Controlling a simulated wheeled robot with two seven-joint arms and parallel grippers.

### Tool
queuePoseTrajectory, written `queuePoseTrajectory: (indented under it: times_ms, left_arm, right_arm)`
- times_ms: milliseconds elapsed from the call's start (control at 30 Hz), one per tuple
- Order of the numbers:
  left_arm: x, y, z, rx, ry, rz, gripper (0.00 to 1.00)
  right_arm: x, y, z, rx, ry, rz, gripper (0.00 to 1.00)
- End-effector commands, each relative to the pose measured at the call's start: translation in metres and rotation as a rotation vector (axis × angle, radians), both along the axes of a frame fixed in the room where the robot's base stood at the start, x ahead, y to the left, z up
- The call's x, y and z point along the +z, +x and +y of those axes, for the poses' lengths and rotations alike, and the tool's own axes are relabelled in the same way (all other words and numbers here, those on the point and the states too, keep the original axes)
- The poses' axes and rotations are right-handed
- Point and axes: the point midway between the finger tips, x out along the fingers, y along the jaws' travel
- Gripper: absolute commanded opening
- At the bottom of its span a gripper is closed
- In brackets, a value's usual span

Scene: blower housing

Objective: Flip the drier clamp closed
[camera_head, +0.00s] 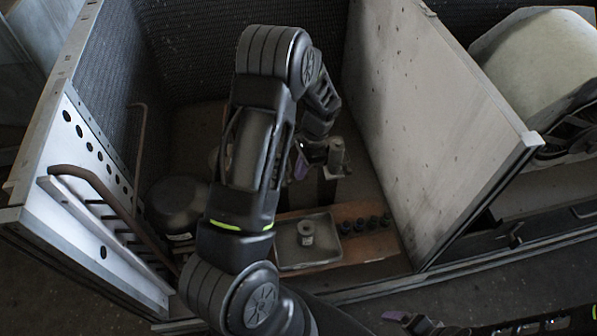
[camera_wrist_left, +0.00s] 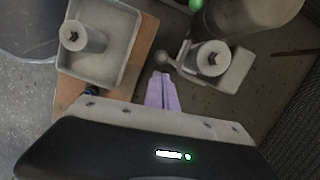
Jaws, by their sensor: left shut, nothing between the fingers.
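A pale fitting (camera_wrist_left: 236,68) with an upright cylinder (camera_wrist_left: 210,59) and a ball-ended lever (camera_wrist_left: 162,58) lies on the housing floor in the left wrist view; it looks like the drier clamp. I cannot tell how far its lever is turned. In the head view the cylinder (camera_head: 337,153) stands just right of my left gripper (camera_head: 303,166). The purple fingers (camera_wrist_left: 160,91) are shut and empty, with their tips just below the ball in the wrist picture; contact is unclear. My right gripper (camera_head: 400,317) shows partly at the lower edge, its jaws unclear.
A dark rounded vessel (camera_head: 172,205) stands left. A tall panel (camera_head: 420,120) bounds the right; a curved pipe (camera_head: 110,195) is at left.

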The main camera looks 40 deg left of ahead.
Motion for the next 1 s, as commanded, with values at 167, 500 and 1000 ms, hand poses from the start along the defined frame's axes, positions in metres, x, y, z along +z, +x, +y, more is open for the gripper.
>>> queuePoseTrajectory:
  times_ms: [167,500,1000]
  left_arm:
    - [0.000,0.005,-0.001,0.000,0.000,-0.001,0.00]
    - [0.002,0.006,-0.002,0.000,-0.001,-0.002,0.00]
    - [0.067,0.020,-0.009,0.000,-0.001,-0.003,0.00]
  right_arm:
    - [-0.002,0.000,0.000,0.000,0.000,0.000,0.90]
    - [-0.001,0.000,0.000,0.000,0.000,0.000,0.90]
    - [0.000,0.000,0.000,0.000,0.000,0.000,0.90]
